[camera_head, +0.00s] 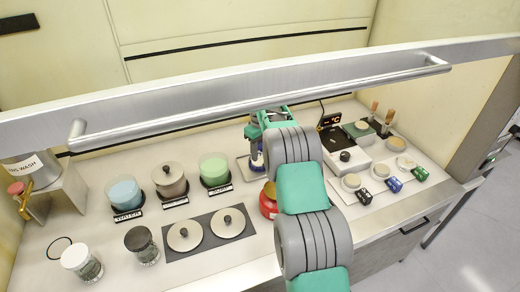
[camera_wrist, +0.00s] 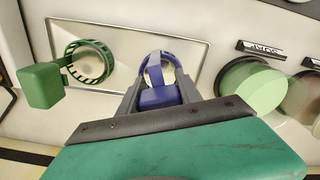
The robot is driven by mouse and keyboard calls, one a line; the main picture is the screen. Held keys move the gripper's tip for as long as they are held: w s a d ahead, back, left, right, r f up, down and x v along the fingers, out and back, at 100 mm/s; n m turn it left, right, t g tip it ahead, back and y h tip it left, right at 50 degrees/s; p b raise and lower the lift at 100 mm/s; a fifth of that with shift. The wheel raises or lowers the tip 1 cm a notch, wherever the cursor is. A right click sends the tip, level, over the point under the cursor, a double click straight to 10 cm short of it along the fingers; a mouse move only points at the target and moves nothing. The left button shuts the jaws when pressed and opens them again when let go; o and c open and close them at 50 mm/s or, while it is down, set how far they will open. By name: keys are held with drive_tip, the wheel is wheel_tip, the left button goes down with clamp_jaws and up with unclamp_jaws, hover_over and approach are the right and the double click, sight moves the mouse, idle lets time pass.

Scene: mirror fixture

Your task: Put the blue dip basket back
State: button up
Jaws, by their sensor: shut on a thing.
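The blue dip basket (camera_wrist: 153,68) is a small round basket with a blue block handle. In the wrist view my gripper (camera_wrist: 158,97) is shut on that handle, with a finger on each side. The basket appears over a pale rectangular metal tray (camera_wrist: 120,35); I cannot tell whether it touches it. A green dip basket (camera_wrist: 88,62) with a green block handle sits on the tray to its left. In the head view the blue basket (camera_head: 256,158) shows partly below my gripper (camera_head: 262,135), whose fingertips are not clear there.
Beakers with blue (camera_head: 124,192) and green (camera_head: 214,170) liquid and a lidded beaker (camera_head: 169,180) stand to the left. Two lids lie on a dark mat (camera_head: 170,255). A red object (camera_head: 268,205) is near my arm. A hotplate (camera_head: 345,155) is right. A metal sash with handle (camera_head: 260,95) crosses above.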

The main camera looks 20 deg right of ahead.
drive_tip(key=shift+f, duration=0.1)
drive_tip(key=o, duration=1.4)
drive_tip(key=shift+c, duration=0.2)
wheel_tip(320, 180, up, 12)
drive_tip(key=shift+r+b, duration=0.2)
drive_tip(key=shift+b, duration=0.2)
